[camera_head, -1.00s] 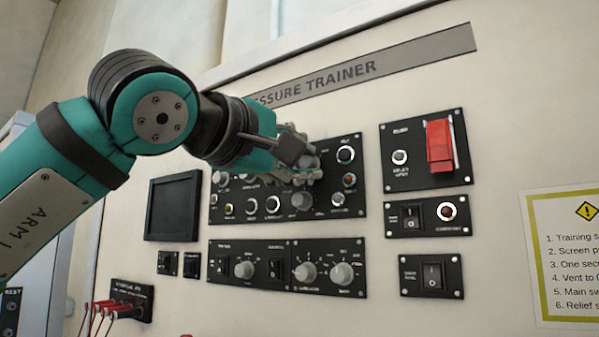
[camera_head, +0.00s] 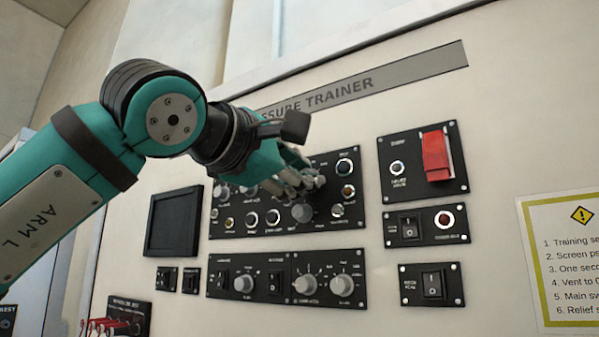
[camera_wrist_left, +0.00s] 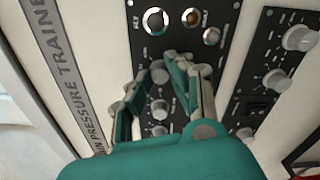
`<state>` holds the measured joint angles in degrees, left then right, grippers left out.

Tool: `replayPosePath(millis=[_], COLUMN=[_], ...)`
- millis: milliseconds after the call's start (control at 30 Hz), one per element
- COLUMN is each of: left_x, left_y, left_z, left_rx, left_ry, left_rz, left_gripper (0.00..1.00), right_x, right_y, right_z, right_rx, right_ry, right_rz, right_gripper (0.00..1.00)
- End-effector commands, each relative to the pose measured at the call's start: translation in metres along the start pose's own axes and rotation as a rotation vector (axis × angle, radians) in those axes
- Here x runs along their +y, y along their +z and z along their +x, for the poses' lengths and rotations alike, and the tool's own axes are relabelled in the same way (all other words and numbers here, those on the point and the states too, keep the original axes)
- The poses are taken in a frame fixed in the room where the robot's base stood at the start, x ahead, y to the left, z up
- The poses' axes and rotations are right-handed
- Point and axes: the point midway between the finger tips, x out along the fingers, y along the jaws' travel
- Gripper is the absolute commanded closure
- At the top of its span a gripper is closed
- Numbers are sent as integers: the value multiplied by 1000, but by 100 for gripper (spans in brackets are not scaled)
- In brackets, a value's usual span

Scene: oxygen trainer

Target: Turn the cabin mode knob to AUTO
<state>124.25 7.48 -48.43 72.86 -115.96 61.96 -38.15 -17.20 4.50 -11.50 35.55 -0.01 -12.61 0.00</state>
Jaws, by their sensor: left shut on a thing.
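My left gripper (camera_head: 313,182) reaches from the left to the upper black panel. Its fingers hide part of the top row in the head view. In the left wrist view the gripper (camera_wrist_left: 154,76) has its fingers on either side of a grey round knob (camera_wrist_left: 159,72), shut on it. This knob sits beside the lamp (camera_wrist_left: 155,20) at the panel's end. Its label and pointer are too small or hidden to read, so I cannot tell its setting or confirm that it is the cabin mode knob. My right gripper is not in view.
The lower panel (camera_head: 322,260) carries more knobs and switches. A red guarded switch (camera_head: 437,157) is to the right, a dark screen (camera_head: 173,222) to the left. Red-plugged leads (camera_head: 100,325) are at lower left.

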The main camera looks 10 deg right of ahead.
Motion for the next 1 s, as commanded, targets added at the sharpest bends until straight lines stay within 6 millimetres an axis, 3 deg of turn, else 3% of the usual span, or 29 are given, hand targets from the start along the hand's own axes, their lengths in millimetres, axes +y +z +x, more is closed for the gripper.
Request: replayPosePath(millis=[167,200,367,733,867,1000], left_x=[-2,-2,-2,-1,0,1], left_y=[-1,-1,0,0,-1,-1], left_z=[1,1,1,-5,-23,-54], left_rx=[2,2,1,0,1,0], left_ry=[-6,-6,-5,-2,0,2], left_rz=[-1,-1,0,1,3,3], left_gripper=[100,80,59,58,58,58], right_x=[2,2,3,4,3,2], right_y=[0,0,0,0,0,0], right_z=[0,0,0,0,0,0], right_rx=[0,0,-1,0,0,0], right_ry=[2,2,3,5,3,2], right_rz=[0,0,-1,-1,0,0], right_gripper=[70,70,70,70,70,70])
